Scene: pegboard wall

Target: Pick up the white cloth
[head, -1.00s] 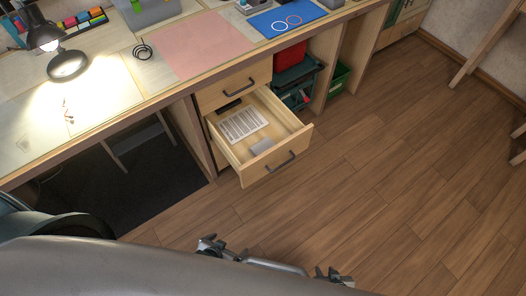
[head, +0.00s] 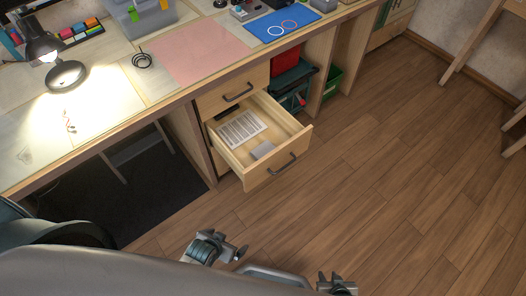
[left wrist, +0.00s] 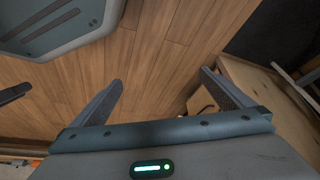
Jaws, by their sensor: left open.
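I cannot clearly make out a white cloth. The open drawer (head: 270,176) under the workbench holds a flat white sheet with printed-looking lines (head: 241,128) and a small pale grey item (head: 262,149); I cannot tell whether either is cloth. My left gripper (head: 222,247) is at the bottom of the head view, in front of and below the drawer. In the left wrist view its two fingers are wide apart (left wrist: 162,88) with nothing between them. My right gripper (head: 338,284) shows only partly at the bottom edge, and its jaws are unclear.
The workbench carries a lit lamp (head: 66,75), a pink mat (head: 200,52), a blue mat (head: 283,24) and a grey bin (head: 140,17). Red and green bins stand right of the drawer. The wooden floor (head: 370,190) is clear. A wooden stand (head: 480,45) is at the right.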

